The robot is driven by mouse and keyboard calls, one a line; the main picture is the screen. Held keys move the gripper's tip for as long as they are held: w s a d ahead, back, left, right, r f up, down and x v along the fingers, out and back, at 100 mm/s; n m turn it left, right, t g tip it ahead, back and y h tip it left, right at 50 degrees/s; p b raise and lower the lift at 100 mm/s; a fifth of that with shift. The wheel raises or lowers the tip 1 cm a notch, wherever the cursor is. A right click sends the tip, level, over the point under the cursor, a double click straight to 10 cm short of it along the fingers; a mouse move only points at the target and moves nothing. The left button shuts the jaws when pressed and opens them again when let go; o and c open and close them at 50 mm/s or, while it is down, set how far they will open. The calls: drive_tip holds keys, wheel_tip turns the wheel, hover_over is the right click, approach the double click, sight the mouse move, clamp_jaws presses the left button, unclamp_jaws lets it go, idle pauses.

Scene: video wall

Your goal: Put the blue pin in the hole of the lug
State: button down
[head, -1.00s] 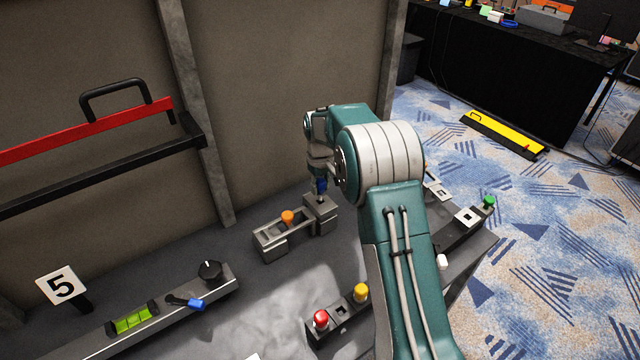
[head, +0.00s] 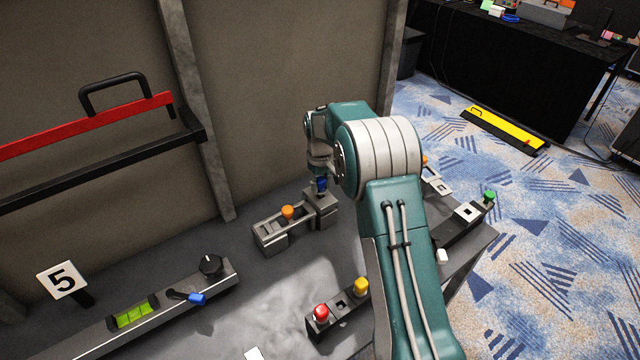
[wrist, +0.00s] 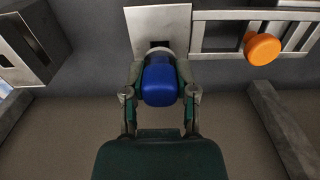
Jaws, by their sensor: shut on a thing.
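My gripper (wrist: 161,93) is shut on the blue pin (wrist: 160,82), with a finger on each side of its blue head. In the head view the blue pin (head: 321,185) is upright right above the grey lug (head: 321,210). In the wrist view the lug's pale top face (wrist: 152,20) shows a dark square opening, partly covered by the pin and its light collar. The pin's lower end is hidden, so I cannot tell how far it is in the hole.
A metal slide frame with an orange knob (head: 287,212) adjoins the lug on the left. A rail with a black dial (head: 210,265) and blue lever (head: 196,299) lies at front left. Red (head: 321,312) and yellow buttons (head: 361,287) stand in front. A wall rises behind.

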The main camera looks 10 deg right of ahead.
drive_tip(key=shift+f, duration=0.8)
drive_tip(key=shift+c, duration=1.6)
unclamp_jaws()
drive_tip(key=o, duration=0.3)
drive_tip(key=shift+r, duration=3.55)
